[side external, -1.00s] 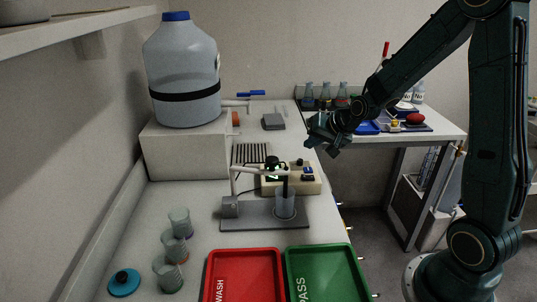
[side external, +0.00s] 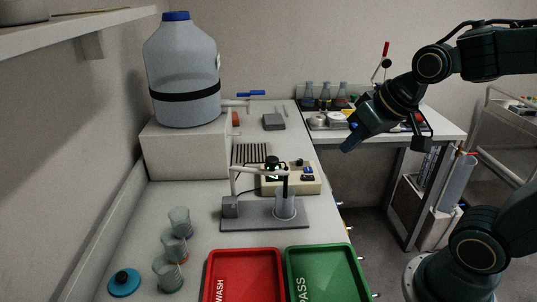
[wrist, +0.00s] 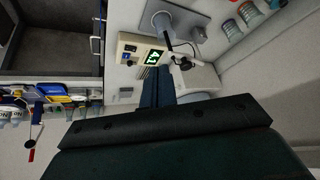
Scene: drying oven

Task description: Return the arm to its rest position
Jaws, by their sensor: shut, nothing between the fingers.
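My gripper (side external: 350,143) is in the air right of the main bench, in front of the back table in the side external view. It points down and to the left, and its fingers look closed with nothing held. In the wrist view my gripper's dark fingers (wrist: 157,88) lie together at the middle, in front of the bench with the instrument (wrist: 140,53) that has a lit green display. No drying oven can be picked out in these frames.
A red tray (side external: 245,256) and a green tray (side external: 325,258) lie at the bench front. Several glass beakers (side external: 172,245) stand at left. A back table (side external: 455,133) carries flasks and tools. Air between bench and table is free.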

